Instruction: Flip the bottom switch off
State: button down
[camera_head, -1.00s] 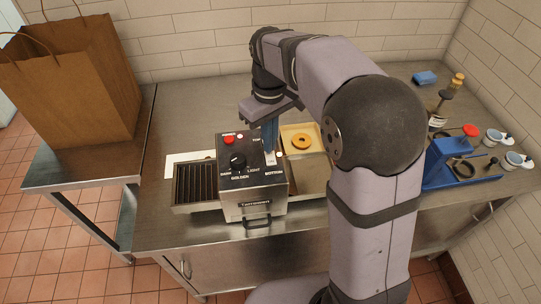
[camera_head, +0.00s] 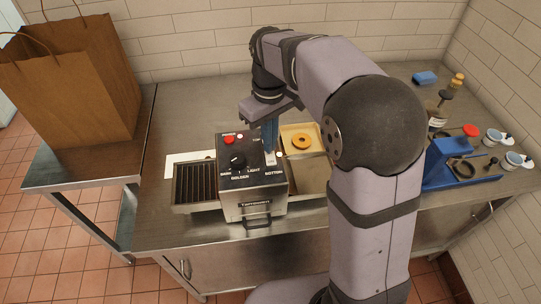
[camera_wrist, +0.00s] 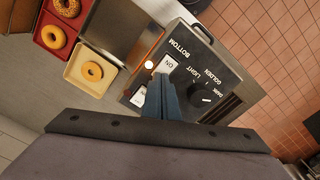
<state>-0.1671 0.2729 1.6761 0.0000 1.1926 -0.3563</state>
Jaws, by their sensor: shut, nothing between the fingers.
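The bottom switch (camera_wrist: 168,66) is a white rocker marked ON, beside the word BOTTOM on the dark top panel of the toaster (camera_head: 252,196). In the head view the bottom switch (camera_head: 271,159) shows just below my fingertips. My gripper (camera_head: 270,148) is shut and empty, pointing down over the right side of the panel. In the wrist view my gripper's blue fingers (camera_wrist: 163,82) reach to the lower edge of the bottom switch; I cannot tell whether they touch it. A second white switch (camera_wrist: 138,98) is partly hidden beside the fingers. The black dial (camera_wrist: 197,94) lies next to them.
A bagel on a beige tray (camera_head: 284,131) lies behind the toaster at right. A red tray (camera_wrist: 42,36) with bagels shows in the wrist view. A blue holder (camera_head: 447,170) and small cups stand at right. A paper bag (camera_head: 75,85) stands at left.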

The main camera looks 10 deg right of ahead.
jog(key=shift+s+f+b, duration=0.1)
jog(key=shift+f+b, duration=0.4)
jog(key=shift+f, duration=0.35)
dwell(0.5)
jog(key=shift+r, duration=0.15)
notch_tip(320, 180, up, 7)
jog(key=p, duration=0.6)
jog(key=shift+p, duration=0.4)
jog(key=s+d+f+m+b, duration=0.4)
jog(key=s+d+f, duration=0.15)
jog(key=f, duration=0.35)
jog(key=s+d+f+m, duration=0.15)
jog(key=s+f, duration=0.25)
jog(key=s, duration=0.9)
jog(key=s+a+f+n+g+b, duration=0.1)
jog(key=s+a+f+n+b, duration=0.15)
jog(key=f+b, duration=1.8)
jog(key=s+a+f+n+b, duration=0.1)
jog(key=a+f+b, duration=0.2)
jog(key=f+b, duration=1.7)
jog(key=w+d+f+m+b, duration=0.2)
jog(key=f+b, duration=1.3)
jog(key=w+d+f+m+t+b, duration=0.1)
jog(key=w+d+f+m+b, duration=0.1)
jog(key=f+b, duration=1.3)
jog(key=shift+d+f, duration=0.65)
jog(key=shift+f, duration=0.15)
